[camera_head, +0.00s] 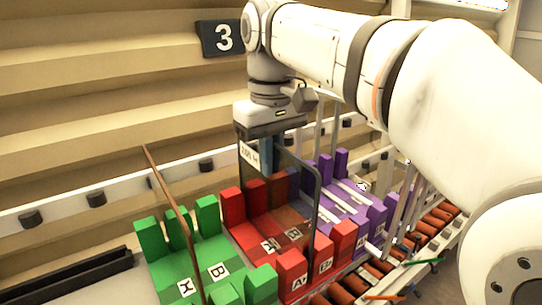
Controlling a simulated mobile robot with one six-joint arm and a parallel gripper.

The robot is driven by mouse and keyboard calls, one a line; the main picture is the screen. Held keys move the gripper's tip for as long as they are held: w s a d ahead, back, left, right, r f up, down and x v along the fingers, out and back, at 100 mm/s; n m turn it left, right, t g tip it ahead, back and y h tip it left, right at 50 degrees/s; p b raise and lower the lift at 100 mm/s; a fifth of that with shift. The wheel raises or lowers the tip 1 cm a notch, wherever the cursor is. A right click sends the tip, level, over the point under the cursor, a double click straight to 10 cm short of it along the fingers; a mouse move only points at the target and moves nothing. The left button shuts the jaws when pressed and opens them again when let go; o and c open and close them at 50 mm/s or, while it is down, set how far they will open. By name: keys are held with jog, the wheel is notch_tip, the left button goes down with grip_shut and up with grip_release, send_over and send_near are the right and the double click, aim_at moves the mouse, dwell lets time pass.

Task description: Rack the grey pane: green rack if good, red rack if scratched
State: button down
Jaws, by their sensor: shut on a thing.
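My gripper (268,158) is shut on the top edge of the grey pane (297,185), a see-through sheet with a dark rim and a small white label near its upper left corner. The pane hangs upright over the red rack (262,228), whose blocks show through it. Its lower edge is down near the front red blocks; I cannot tell whether it sits in a slot. No scratch can be made out at this size. The green rack (203,262) stands to the left, with a brown-edged pane (168,195) upright in it, seen nearly edge-on.
A purple rack (375,215) with several pale-edged panes stands right of the red rack. An orange roller conveyor (432,222) runs along the right. A black rail (75,275) lies at lower left. A number 3 sign (222,38) hangs on the back wall.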

jog(key=shift+f, duration=0.1)
jog(key=c, duration=1.5)
grip_release()
jog(key=shift+f, duration=0.1)
notch_tip(320, 180, up, 8)
jog(key=shift+f, duration=0.1)
